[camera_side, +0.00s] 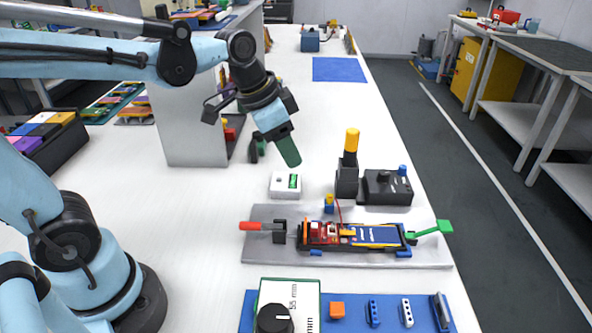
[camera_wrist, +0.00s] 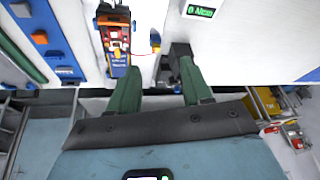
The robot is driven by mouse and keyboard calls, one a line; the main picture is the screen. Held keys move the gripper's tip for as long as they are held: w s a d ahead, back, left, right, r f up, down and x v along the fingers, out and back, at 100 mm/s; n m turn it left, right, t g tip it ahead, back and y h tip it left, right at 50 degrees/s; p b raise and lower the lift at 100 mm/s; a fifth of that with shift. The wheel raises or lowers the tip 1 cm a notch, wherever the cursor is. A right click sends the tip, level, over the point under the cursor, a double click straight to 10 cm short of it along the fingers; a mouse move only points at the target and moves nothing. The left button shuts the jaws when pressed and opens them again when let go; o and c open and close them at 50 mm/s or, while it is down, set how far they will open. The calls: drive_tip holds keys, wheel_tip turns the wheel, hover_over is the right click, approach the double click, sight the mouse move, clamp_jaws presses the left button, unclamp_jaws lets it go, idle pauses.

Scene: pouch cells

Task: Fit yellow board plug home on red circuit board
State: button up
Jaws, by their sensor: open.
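The red circuit board (camera_side: 323,231) lies in a dark holder on the grey plate (camera_side: 275,213), left of a blue pouch cell (camera_side: 376,236). A small yellow piece that looks like the board plug (camera_side: 347,233) sits at the board's edge beside the cell; whether it is seated I cannot tell. In the wrist view the board (camera_wrist: 114,33) and cell (camera_wrist: 119,66) show at upper left, partly behind a finger. My gripper (camera_side: 289,155) hangs above and behind the plate, apart from the board. Its green fingers stand apart in the wrist view (camera_wrist: 157,78), with nothing between them.
A red-handled clamp (camera_side: 262,226) and a green lever (camera_side: 430,230) flank the holder. Behind stand a black post with a yellow top (camera_side: 350,160), a dark box (camera_side: 387,187) and a white display unit (camera_side: 285,185). A blue tool strip (camera_side: 385,297) lies in front.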

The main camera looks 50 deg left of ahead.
sight(330, 196)
drive_tip(key=w+d+f+m+g+h, duration=0.1)
drive_tip(key=w+d+m+g, duration=0.1)
drive_tip(key=w+m, duration=0.3)
drive_tip(key=shift+n, duration=0.5)
drive_tip(key=x, duration=1.2)
drive_tip(key=shift+w+a+f, duration=0.1)
drive_tip(key=shift+w, duration=0.25)
drive_tip(key=shift+c, duration=0.5)
drive_tip(key=c, duration=0.7)
drive_tip(key=o, duration=0.8)
drive_tip(key=v, duration=1.1)
drive_tip(key=shift+r, duration=0.25)
drive_tip(key=shift+s+a+r, duration=0.1)
drive_tip(key=shift+a+r, duration=0.05)
drive_tip(key=shift+r, duration=0.15)
drive_tip(key=shift+c, duration=0.4)
